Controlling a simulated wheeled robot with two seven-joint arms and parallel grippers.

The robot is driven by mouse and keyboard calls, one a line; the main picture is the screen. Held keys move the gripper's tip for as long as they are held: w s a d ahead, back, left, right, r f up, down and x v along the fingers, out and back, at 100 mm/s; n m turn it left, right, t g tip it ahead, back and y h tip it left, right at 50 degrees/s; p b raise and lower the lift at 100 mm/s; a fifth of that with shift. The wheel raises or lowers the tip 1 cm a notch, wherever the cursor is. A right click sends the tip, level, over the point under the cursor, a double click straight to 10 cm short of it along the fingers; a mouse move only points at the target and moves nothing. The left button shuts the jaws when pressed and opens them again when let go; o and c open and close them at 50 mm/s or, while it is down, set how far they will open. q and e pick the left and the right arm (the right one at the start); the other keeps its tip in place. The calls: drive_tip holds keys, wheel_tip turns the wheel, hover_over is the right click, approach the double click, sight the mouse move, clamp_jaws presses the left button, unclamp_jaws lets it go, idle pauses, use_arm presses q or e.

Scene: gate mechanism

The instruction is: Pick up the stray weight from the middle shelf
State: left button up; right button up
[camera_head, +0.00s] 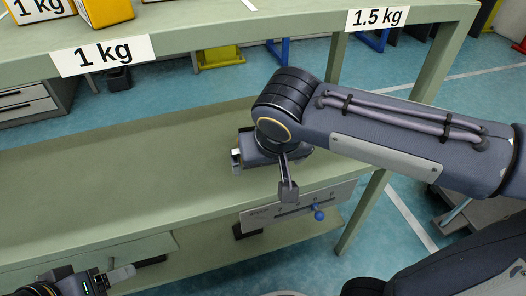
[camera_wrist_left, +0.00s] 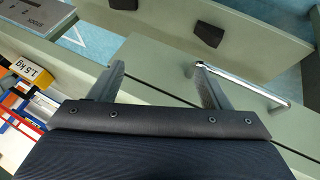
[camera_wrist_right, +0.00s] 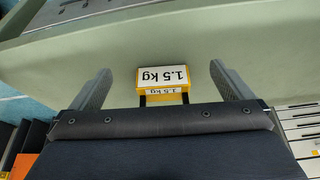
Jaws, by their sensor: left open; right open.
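The stray weight (camera_wrist_right: 163,78) is a yellow block with white "1.5 kg" labels on the green middle shelf (camera_head: 110,170). In the right wrist view it lies ahead, between my two right fingers, with visible gaps on both sides. My right gripper (camera_head: 263,172) is open over the right part of the middle shelf; it also shows in the right wrist view (camera_wrist_right: 162,88). In the head view the weight is hidden behind my right arm and gripper. My left gripper (camera_wrist_left: 158,85) is open and empty; in the head view it is at the lower left corner.
The upper shelf carries "1 kg" (camera_head: 103,54) and "1.5 kg" (camera_head: 377,18) labels and yellow weights (camera_head: 105,12) at its left. A grey panel with a blue knob (camera_head: 319,215) hangs at the front. A silver handle (camera_wrist_left: 245,83) is near my left fingers. The middle shelf's left part is clear.

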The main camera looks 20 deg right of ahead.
drive_tip(key=w+b, duration=0.1)
drive_tip(key=w, duration=0.4)
drive_tip(key=shift+w+d, duration=0.15)
drive_tip(key=shift+w, duration=0.05)
drive_tip(key=w+b, duration=0.1)
drive_tip(key=w, duration=0.1)
drive_tip(key=w+f+b, duration=0.1)
drive_tip(key=w, duration=0.1)
drive_tip(key=shift+w+d, duration=0.15)
drive_tip(key=shift+w, duration=0.2)
drive_tip(key=shift+w+f+b, duration=0.1)
drive_tip(key=shift+f+b, duration=0.05)
drive_tip(key=shift+b, duration=0.15)
drive_tip(key=c, duration=2.1)
drive_tip(key=shift+r, duration=0.25)
